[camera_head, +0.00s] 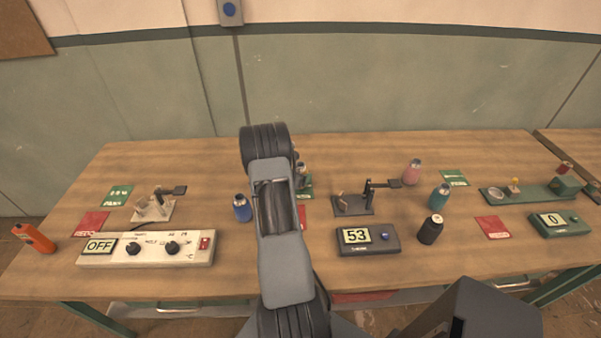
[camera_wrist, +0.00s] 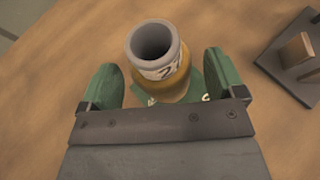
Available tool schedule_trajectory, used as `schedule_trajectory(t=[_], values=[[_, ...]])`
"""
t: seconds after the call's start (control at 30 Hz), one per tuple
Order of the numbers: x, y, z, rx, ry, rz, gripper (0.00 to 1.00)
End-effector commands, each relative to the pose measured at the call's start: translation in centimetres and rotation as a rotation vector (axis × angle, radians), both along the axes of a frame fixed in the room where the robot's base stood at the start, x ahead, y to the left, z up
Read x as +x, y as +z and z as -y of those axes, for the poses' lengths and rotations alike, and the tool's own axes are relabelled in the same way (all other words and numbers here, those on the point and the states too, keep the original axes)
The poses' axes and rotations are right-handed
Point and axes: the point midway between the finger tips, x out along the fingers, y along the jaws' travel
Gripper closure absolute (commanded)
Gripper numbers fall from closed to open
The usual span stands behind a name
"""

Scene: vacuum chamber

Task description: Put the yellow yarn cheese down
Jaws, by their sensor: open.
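The yellow yarn cheese (camera_wrist: 178,88) is in the wrist view, a yellow-wound body with a pale grey hollow tube on top and a label with a "2". It appears upright at a green card (camera_wrist: 196,92) on the wooden table. My gripper (camera_wrist: 163,82) is open, with one green finger on each side of the cheese. A gap shows on both sides. In the head view my arm hides the gripper and most of the spot where the cheese is.
On the table (camera_head: 230,275) stand blue (camera_head: 242,208), pink (camera_head: 412,172), teal (camera_head: 440,197) and black (camera_head: 431,230) yarn cheeses. A small stand (camera_head: 353,205) is right of my arm, by a box reading 53 (camera_head: 369,239). A white control panel (camera_head: 150,249) is at left.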

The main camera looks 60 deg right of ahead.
Motion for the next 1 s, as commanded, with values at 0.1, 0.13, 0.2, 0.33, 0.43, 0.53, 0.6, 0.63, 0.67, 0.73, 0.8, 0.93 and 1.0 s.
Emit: schedule_trajectory(t=[0.1, 0.13, 0.2, 0.33, 0.43, 0.53, 0.6, 0.63, 0.67, 0.73, 0.8, 0.93, 1.0], values=[[0.2, 0.8, -2.4, -0.002, 0.004, 0.001, 0.12], [0.2, 1.1, -2.9, -0.002, 0.003, 0.001, 0.12], [0.2, 1.6, -4.2, -0.001, 0.003, 0.001, 0.12], [0.2, 2.5, -6.3, -0.002, 0.001, 0.002, 0.12], [0.3, 3.0, -7.6, -0.001, 0.001, 0.002, 0.12], [0.3, 3.5, -8.5, -0.001, 0.001, 0.002, 0.12], [0.3, 3.6, -8.9, -0.001, 0.000, 0.000, 0.12], [0.3, 3.7, -9.1, -0.001, -0.001, 0.001, 0.12], [0.3, 3.8, -9.2, -0.001, -0.001, 0.001, 0.12], [0.3, 3.8, -9.4, -0.001, -0.001, 0.001, 0.12], [0.3, 4.0, -9.5, -0.001, -0.004, 0.005, 0.12], [0.4, 5.6, -10.5, 0.005, -0.049, 0.066, 0.12], [0.4, 7.2, -11.7, 0.017, -0.101, 0.139, 0.12]])
